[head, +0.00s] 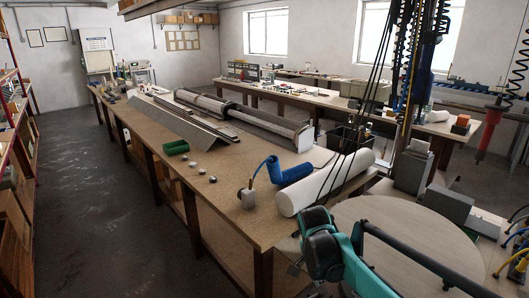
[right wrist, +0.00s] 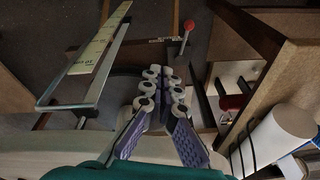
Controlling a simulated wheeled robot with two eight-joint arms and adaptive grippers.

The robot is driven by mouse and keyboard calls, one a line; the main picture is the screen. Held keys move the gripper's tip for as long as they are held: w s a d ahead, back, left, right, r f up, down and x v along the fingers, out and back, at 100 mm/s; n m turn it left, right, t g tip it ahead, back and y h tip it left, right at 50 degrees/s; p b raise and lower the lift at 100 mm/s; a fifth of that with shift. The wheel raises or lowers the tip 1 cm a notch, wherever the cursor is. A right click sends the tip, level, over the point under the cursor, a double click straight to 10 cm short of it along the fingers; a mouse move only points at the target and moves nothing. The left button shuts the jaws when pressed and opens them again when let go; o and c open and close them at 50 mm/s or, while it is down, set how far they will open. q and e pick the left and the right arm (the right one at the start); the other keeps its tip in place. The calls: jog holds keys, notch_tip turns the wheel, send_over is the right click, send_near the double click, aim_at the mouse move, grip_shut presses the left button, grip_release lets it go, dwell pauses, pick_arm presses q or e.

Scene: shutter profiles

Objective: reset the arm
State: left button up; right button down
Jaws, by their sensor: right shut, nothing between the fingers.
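My right arm (head: 338,255), teal and black, is folded low at the front of the head view, beside the round table and the near end of the workbench. In the right wrist view, my right gripper (right wrist: 163,76) points away from the camera. Its two purple-grey padded fingers, with white and black joints, come together at the tips. Nothing shows between them. The fingertips appear apart from the surrounding frames and boards. My left arm and gripper show in neither view.
A round table (head: 405,238) stands at front right. Hanging cables (head: 397,85) cross the right side. The left floor (head: 85,195) is clear.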

jog(key=s+d+n+t+y, duration=0.2)
jog(key=s+n+t, duration=0.3)
jog(key=s+n, duration=0.8)
jog(key=shift+s+d, duration=0.15)
jog(key=shift+s, duration=3.05)
jog(key=shift+r, duration=0.1)
